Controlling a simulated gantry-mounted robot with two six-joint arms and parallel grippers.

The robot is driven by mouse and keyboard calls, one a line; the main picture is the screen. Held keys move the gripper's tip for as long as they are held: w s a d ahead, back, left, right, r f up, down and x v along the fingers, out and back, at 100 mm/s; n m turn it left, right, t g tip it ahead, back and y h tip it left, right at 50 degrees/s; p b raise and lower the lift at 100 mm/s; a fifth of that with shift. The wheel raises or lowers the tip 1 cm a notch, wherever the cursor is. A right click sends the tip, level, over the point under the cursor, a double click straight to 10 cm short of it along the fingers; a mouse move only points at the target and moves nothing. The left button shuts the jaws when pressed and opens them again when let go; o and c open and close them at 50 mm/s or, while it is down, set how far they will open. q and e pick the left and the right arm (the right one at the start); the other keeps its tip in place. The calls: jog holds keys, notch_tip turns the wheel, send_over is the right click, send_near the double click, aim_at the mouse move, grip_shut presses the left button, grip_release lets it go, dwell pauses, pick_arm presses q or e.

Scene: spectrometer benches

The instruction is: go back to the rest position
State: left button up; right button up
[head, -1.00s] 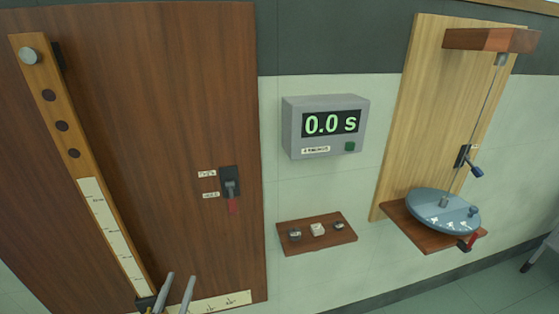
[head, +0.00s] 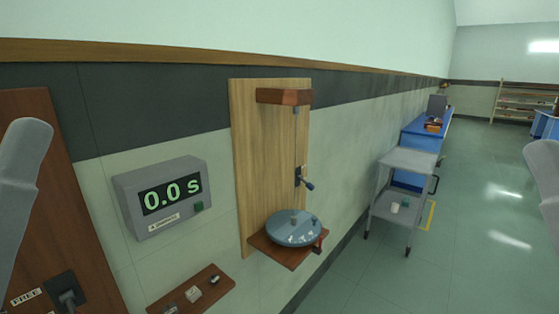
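Neither gripper shows in the head view. A pale grey part of my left arm stands at the left edge, and a grey part of my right arm stands at the right edge. What either gripper holds cannot be seen. The timer box (head: 160,196) on the wall reads 0.0 s and has a green button. To its right, the light wooden panel (head: 255,150) carries a round blue-grey disc (head: 293,229) on a brown shelf (head: 283,255), below a brown bracket (head: 284,97) with a thin rod.
A small brown shelf (head: 214,282) with small pieces is at the bottom. A dark wooden board (head: 50,150) is at the left. A grey trolley (head: 408,162) and a blue bench (head: 428,125) stand farther along the wall. The floor (head: 480,230) to the right is clear.

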pick_arm(q)
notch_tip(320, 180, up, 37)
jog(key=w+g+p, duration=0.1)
jog(key=p, duration=3.7)
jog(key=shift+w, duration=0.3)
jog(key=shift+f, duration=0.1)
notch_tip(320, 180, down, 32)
jog(key=b, duration=3.2)
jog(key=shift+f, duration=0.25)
